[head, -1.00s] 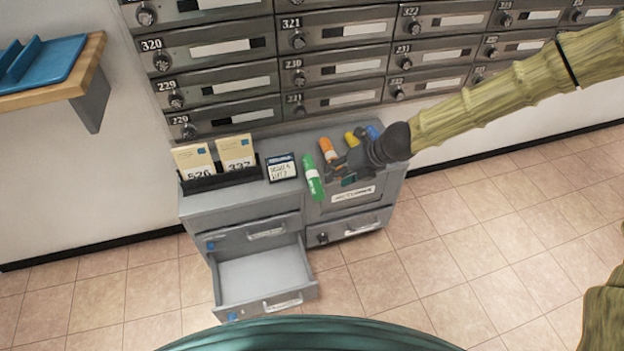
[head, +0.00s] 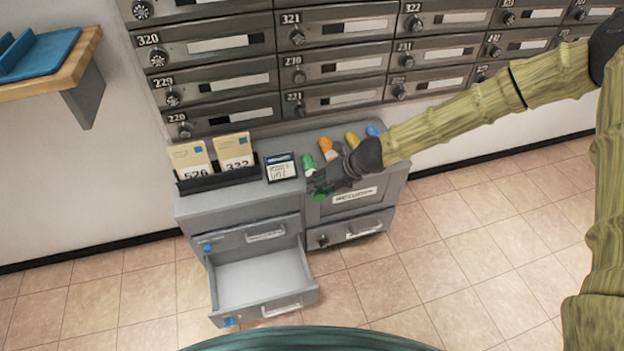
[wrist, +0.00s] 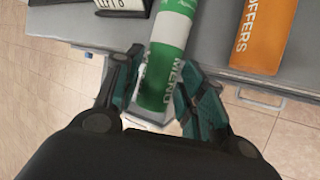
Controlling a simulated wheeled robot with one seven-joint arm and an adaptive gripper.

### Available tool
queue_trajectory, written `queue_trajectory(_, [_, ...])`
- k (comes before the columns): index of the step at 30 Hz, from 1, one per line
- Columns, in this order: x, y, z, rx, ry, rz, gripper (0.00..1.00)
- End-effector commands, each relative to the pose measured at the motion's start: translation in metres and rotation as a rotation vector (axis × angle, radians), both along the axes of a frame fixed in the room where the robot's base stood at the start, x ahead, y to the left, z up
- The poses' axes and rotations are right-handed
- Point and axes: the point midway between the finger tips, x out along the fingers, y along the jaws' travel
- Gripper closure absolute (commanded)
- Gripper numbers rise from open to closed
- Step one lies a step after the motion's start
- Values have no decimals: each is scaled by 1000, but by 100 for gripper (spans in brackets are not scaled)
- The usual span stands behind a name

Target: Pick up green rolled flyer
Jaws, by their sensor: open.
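The green rolled flyer (head: 308,166) lies on top of the grey cabinet, near its front edge, left of the other rolls. In the wrist view the flyer (wrist: 167,58) is a green and white roll with MENU lettering, its near end between the two fingers. In the wrist view my gripper (wrist: 158,112) is open, one finger on each side of the roll. I cannot tell whether either finger touches it.
An orange roll (head: 328,148), a yellow roll (head: 352,140) and a blue roll (head: 373,131) lie to the right. A small sign (head: 281,168) and an envelope holder (head: 220,179) stand left. The cabinet's lower drawer (head: 262,280) is pulled out. Mailboxes (head: 340,64) rise behind.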

Motion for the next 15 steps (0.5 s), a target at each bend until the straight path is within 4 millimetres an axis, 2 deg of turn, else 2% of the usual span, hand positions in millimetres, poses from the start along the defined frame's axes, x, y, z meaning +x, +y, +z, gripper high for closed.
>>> queue_trajectory(8, [1,3,-2,0,-1,-1,62])
queue_trajectory(13, [1,2,-2,0,-1,-1,93])
queue_trajectory(15, [1,2,-2,0,-1,-1,95])
